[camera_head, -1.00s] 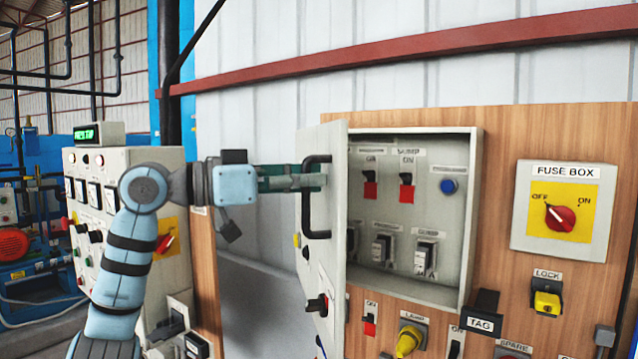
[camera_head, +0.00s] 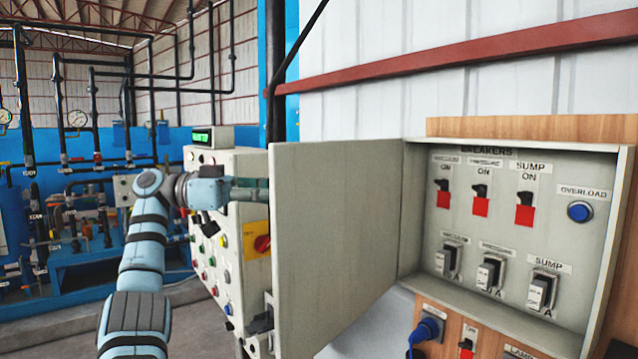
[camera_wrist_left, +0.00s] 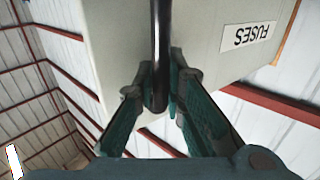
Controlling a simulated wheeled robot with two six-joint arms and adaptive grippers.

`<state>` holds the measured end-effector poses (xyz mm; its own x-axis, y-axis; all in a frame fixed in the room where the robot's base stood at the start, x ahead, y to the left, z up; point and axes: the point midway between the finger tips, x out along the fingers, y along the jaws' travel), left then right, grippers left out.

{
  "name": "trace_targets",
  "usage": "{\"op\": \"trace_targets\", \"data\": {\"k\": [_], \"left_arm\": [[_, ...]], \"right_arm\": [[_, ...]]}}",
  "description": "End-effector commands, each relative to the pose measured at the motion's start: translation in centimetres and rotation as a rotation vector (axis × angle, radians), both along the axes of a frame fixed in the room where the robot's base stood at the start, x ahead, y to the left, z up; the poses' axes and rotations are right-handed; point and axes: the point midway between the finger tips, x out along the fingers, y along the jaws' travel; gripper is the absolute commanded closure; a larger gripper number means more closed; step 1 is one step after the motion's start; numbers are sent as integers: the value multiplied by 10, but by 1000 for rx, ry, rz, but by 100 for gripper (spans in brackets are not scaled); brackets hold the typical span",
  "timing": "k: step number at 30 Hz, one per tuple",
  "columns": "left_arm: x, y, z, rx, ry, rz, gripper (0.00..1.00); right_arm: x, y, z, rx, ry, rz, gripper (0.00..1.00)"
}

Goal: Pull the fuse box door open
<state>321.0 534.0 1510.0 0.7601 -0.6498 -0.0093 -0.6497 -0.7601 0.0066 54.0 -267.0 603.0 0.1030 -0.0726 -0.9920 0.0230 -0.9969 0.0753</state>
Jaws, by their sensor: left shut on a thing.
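The fuse box door (camera_head: 335,235) stands wide open, swung out to the left of the fuse box (camera_head: 510,240), and its inner face shows in the head view. My left gripper (camera_wrist_left: 160,95) is shut on the black door handle (camera_wrist_left: 160,45), as the left wrist view shows. A "FUSES" label (camera_wrist_left: 248,36) is on the door's outer face there. In the head view the handle and my left fingertips are hidden behind the door. The open box shows breakers, red-tagged switches and a blue overload button (camera_head: 580,211). My right gripper is not in view.
A grey control cabinet (camera_head: 225,225) with a green display stands behind my left arm, left of the door. Below the box, a wooden panel (camera_head: 450,322) carries a blue plug and switches. Blue machinery and pipes are at the far left.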

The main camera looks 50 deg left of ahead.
Motion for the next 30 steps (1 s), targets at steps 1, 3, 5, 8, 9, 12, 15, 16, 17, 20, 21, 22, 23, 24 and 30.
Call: {"op": "trace_targets", "data": {"k": [1,3,5,8,9,12,15,16,17,20,21,22,23,24,30], "left_arm": [[-3,3,2,-7,-5,-3,100],[-6,4,1,-7,-9,-12,100],[-6,4,0,-7,-10,-17,100],[-5,3,0,-7,-10,-23,100],[-4,2,0,-7,-10,-25,100],[-3,1,0,-7,-10,-27,100],[-2,1,0,-5,-10,-27,82],[-2,1,-1,-5,-10,-27,77],[-3,1,-1,-5,-10,-27,72],[-3,2,-1,-5,-10,-26,69],[-3,2,-1,-5,-10,-25,69],[-3,2,-1,-5,-10,-25,69],[-3,2,-1,-5,-10,-25,69],[-4,2,-1,-4,-10,-24,69],[-4,2,-1,-3,-8,-22,69]], "right_arm": [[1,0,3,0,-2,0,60],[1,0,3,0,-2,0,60],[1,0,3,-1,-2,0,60],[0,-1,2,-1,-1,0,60],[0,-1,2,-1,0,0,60],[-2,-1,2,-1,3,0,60],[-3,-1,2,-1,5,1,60],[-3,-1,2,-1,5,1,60],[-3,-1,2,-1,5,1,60],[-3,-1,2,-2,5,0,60],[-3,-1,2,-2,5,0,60],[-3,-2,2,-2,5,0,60],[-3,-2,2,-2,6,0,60],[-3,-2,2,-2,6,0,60],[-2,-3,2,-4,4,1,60]]}}
